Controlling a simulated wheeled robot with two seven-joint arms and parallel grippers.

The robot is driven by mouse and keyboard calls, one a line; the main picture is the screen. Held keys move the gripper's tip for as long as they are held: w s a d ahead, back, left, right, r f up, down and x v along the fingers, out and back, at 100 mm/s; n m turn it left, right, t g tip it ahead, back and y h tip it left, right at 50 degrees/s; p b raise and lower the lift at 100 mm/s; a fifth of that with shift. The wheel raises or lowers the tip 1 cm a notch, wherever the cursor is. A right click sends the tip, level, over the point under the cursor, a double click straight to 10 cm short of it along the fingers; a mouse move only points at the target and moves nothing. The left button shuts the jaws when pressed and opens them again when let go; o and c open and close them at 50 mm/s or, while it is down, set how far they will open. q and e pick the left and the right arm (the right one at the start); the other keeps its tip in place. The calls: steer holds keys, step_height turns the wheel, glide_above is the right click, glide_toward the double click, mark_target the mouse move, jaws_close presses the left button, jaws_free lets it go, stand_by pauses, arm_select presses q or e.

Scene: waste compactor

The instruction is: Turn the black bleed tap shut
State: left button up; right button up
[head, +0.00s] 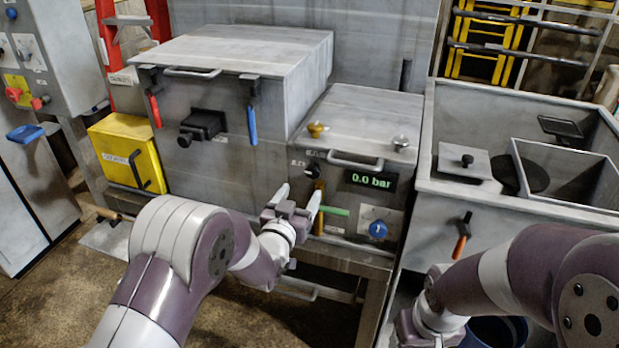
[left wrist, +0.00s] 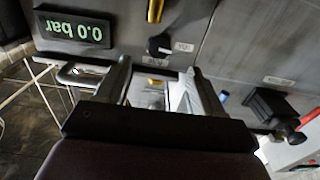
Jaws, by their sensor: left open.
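The black bleed tap (head: 313,171) is a small dark knob on the grey front panel, left of the 0.0 bar display (head: 370,180). In the left wrist view, which is upside down, the tap (left wrist: 159,45) shows just beyond my fingertips, with a small white label beside it. My left gripper (head: 298,197) is open and empty, below and slightly left of the tap in the head view. In the left wrist view its two fingers (left wrist: 158,72) are apart, with the tap roughly in line with the gap. I see no contact. My right gripper (head: 425,328) is at the bottom, its fingers hidden.
A brass fitting (head: 319,190) and green lever (head: 334,211) sit close below the tap. A metal handle (head: 355,160) is close to its right. A blue knob (head: 378,229) is lower right. The large grey box (head: 240,55) with red and blue handles stands to the left.

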mark_target(312, 175)
arm_select(q)
steer(key=x, duration=0.7)
steer(key=shift+s+d+p, duration=0.15)
steer(key=shift+d+p, duration=0.05)
steer(key=shift+p, duration=0.2)
steer(key=shift+w+a+f, duration=0.1)
steer(key=shift+w, duration=0.2)
steer(key=c, duration=1)
